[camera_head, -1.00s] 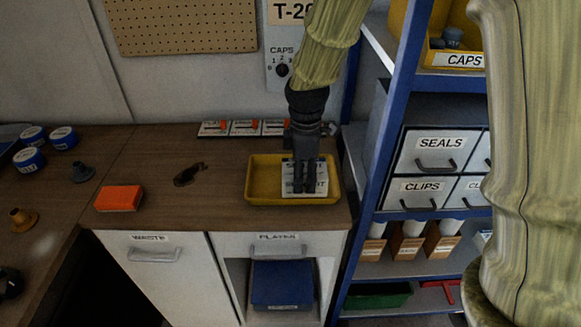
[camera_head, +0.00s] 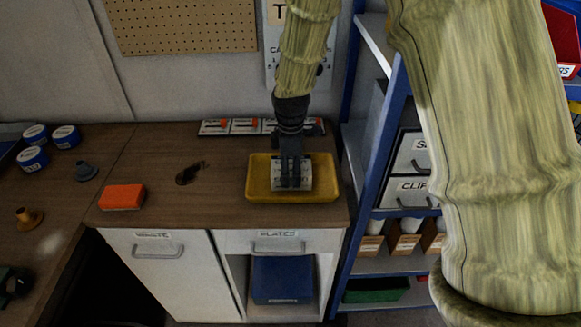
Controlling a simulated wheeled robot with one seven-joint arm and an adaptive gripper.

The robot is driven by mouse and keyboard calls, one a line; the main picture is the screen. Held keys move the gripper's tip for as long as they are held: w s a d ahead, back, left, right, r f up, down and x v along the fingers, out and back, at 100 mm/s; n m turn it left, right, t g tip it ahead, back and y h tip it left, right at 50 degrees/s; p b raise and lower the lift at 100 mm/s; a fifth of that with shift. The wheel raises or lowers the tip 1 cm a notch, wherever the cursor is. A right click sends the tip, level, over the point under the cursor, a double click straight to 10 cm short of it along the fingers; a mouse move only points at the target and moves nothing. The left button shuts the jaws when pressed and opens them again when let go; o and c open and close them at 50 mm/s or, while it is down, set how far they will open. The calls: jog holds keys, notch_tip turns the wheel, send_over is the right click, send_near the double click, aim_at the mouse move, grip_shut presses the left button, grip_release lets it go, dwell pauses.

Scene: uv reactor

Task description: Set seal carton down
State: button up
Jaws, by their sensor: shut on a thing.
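My gripper (camera_head: 291,182) points down over the yellow tray (camera_head: 325,192) on the wooden worktop. It is shut on a small whitish carton (camera_head: 277,183), the seal carton, which sits low within the tray's outline. The gripper's dark fingers cover much of the carton, and its label cannot be read. I cannot tell whether the carton touches the tray floor.
An orange block (camera_head: 122,197) and a dark hole (camera_head: 190,174) are left of the tray. White cards with orange marks (camera_head: 246,126) lie behind it. A blue-framed shelf (camera_head: 372,180) stands close on the right. The worktop left of the tray is mostly clear.

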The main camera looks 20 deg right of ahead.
aim_at(291, 165)
jog(key=o, duration=1.9)
notch_tip(291, 165, up, 12)
jog(key=shift+r+b, duration=0.1)
jog(key=shift+b, duration=0.8)
